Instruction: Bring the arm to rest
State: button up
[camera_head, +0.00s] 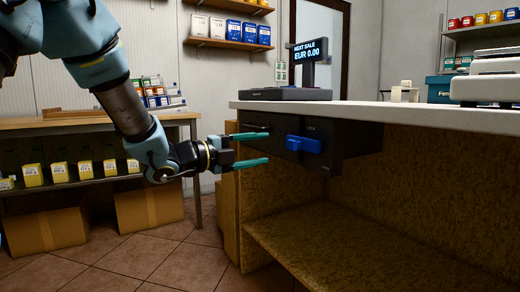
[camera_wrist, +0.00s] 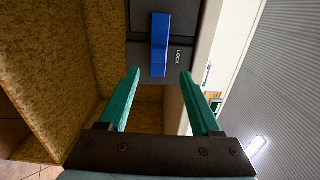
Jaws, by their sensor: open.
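My gripper (camera_head: 256,149) is open and empty, with two teal fingers pointing right toward the black drawer unit (camera_head: 345,140) under the counter. In the head view the fingertips are close to the drawer front; I cannot tell the exact gap. The drawer unit carries a blue handle (camera_head: 303,144). In the wrist view the blue handle (camera_wrist: 160,45) lies beyond the open fingers (camera_wrist: 160,85), with the word LOCK beside it, and nothing is between the fingers. My arm reaches in from the upper left, bent down and then out to the right.
The white counter top (camera_head: 400,112) is above the drawer, with a price display (camera_head: 308,52) and a scale (camera_head: 490,78) on it. An open wooden shelf (camera_head: 350,240) is below. A wooden table (camera_head: 90,122) with goods and cardboard boxes (camera_head: 148,207) stand left. The tiled floor between is clear.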

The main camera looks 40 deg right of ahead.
jog(key=w+a+f+n+t+y, duration=0.4)
jog(key=w+a+f+n+t, duration=0.1)
jog(key=w+a+n, duration=0.35)
jog(key=w+a+f+n+t+y, duration=0.45)
jog(key=w+a+n, duration=0.25)
jog(key=a, duration=0.2)
jog(key=s+a+f+n+g+y, duration=0.15)
jog(key=a+f+n+y, duration=0.35)
jog(key=a, duration=0.5)
jog(key=s+a+f+n+g+y, duration=0.1)
jog(key=s+a+f+n+y, duration=0.2)
jog(key=a+n, duration=0.6)
jog(key=s+a+f+n+g+y, duration=0.1)
jog(key=s+a+f+n+g, duration=0.3)
jog(key=s+a, duration=0.4)
jog(key=s+r+n+p, duration=0.2)
jog(key=s+r+p, duration=0.1)
jog(key=r+p, duration=3.5)
jog(key=shift+s+d+r+p, duration=0.15)
jog(key=shift+d+r+p, duration=0.15)
jog(key=shift+p, duration=0.2)
